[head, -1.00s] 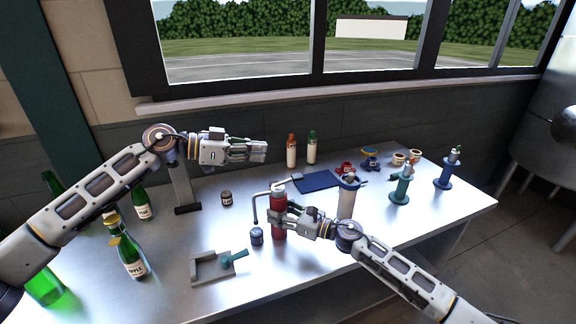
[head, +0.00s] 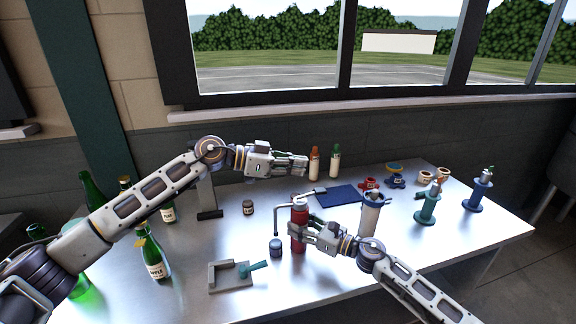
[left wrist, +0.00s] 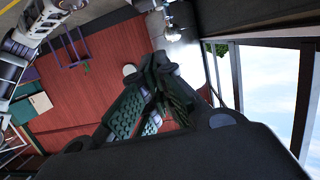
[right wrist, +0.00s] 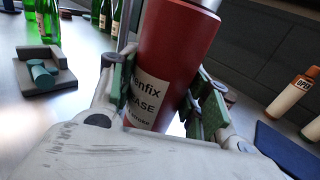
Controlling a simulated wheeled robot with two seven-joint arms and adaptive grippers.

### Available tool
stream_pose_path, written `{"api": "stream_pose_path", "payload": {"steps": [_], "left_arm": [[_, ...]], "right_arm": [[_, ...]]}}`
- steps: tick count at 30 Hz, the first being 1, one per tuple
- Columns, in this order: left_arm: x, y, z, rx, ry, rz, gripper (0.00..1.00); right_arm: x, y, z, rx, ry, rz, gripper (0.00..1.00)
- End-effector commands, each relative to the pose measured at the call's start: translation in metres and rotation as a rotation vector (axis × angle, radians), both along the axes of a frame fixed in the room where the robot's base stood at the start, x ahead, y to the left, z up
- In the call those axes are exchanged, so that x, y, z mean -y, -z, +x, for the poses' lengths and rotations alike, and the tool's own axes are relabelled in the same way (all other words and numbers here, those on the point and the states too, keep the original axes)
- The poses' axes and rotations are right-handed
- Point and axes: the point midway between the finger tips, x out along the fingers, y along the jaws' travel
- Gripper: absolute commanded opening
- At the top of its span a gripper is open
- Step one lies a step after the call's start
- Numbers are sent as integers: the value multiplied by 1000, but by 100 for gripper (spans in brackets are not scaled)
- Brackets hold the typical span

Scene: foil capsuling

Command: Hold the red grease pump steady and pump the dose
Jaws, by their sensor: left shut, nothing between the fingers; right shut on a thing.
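The red grease pump (head: 299,242) stands upright on the table, with a bent metal spout (head: 277,220) on its left and a lever handle (head: 319,190) reaching right from its top. My right gripper (head: 304,232) is shut around the pump body from the right. In the right wrist view the labelled red pump (right wrist: 172,60) sits between its fingers. My left gripper (head: 305,166) is shut and empty, in the air above and behind the pump's top, apart from the handle. In the left wrist view its fingers (left wrist: 155,65) are together. A small dark jar (head: 275,246) stands below the spout.
A grey holder (head: 222,277) with a teal handle lies at front left. Green bottles (head: 153,260) stand at left. A blue mat (head: 340,196), an orange-capped bottle (head: 314,165) and a white cylinder (head: 369,216) are near the pump. A teal stand (head: 428,205) is farther right.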

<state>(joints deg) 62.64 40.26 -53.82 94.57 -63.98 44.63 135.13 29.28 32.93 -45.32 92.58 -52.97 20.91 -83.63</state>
Motion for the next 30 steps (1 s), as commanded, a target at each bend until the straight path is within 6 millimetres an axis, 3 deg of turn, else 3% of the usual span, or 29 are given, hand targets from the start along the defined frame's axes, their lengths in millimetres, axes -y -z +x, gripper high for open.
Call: {"api": "stream_pose_path", "payload": {"steps": [17,24,30], "left_arm": [[54,15,13,0,1,1,0],[51,41,13,-2,0,0,0],[51,51,13,0,-1,1,0]], "right_arm": [[0,0,0,0,0,0,6],[0,0,0,0,1,0,6],[0,0,0,0,0,0,6]]}}
